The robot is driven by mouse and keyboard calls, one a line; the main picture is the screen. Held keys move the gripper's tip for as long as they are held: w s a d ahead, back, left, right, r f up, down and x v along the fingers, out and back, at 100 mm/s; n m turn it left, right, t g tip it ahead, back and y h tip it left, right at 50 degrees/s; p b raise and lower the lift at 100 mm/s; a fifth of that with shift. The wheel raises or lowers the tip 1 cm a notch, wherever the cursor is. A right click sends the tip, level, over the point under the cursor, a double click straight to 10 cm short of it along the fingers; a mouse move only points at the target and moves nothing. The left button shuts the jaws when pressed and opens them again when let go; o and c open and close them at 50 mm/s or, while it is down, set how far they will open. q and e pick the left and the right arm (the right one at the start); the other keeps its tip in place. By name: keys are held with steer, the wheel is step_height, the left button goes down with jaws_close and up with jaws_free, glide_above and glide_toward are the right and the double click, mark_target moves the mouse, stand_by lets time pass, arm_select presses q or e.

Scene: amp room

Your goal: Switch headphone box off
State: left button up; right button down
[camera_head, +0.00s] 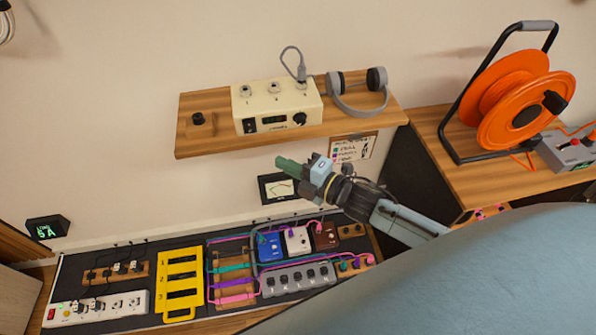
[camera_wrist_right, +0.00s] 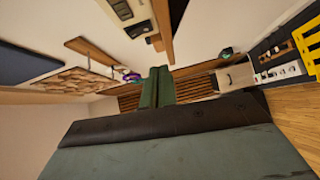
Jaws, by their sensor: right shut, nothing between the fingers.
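The headphone box (camera_head: 278,104) is cream and sits on the wooden wall shelf. Its front carries a dark rocker switch (camera_head: 250,126) at the left, a small dark display (camera_head: 274,119) and a black knob (camera_head: 299,119) at the right. I cannot tell the rocker's position. A grey plug with a cable stands in its right top jack. My right gripper (camera_head: 284,162) is shut and empty, in front of and below the shelf, apart from the box. Its green fingers (camera_wrist_right: 158,87) show together in the right wrist view, where part of the box (camera_wrist_right: 128,10) shows at the top. My left gripper is not in view.
Grey headphones (camera_head: 357,98) and a black knob-like piece (camera_head: 198,118) are on the shelf (camera_head: 190,140). Below lie pedals, a yellow rack (camera_head: 180,283) and a power strip (camera_head: 98,308). An orange cable reel (camera_head: 515,98) stands at the right. The air before the shelf's left half is clear.

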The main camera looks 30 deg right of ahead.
steer(key=shift+v, duration=1.5)
steer(key=shift+f, duration=0.2)
steer(key=s+d+f+m+g+h+b, duration=0.1)
steer(key=s+d+f+m+g+h, duration=0.2)
steer(key=f, duration=0.7)
steer(key=s+d+f+m+h+b, duration=0.25)
steer(key=f+m, duration=0.25)
steer(key=f, duration=0.5)
steer(key=s+d+f+m+g+h+b, duration=0.1)
steer(key=s+d+f+m+g, duration=0.2)
steer(key=f, duration=0.6)
steer(key=s+a+f+m+g+b, duration=0.1)
steer(key=s+f+m+g, duration=0.1)
steer(key=s+f, duration=0.5)
steer(key=s+a+f+m+g+h+b, duration=0.1)
steer(key=s+f+m+g, duration=0.2)
steer(key=s, duration=1)
steer(key=s+a+f+m+g+h+b, duration=0.1)
steer(key=s+f+m, duration=0.4)
steer(key=s+f, duration=0.5)
steer(key=shift+s+a+f+g, duration=0.3)
steer(key=shift+s+a+g, duration=0.2)
steer(key=shift+g, duration=0.5)
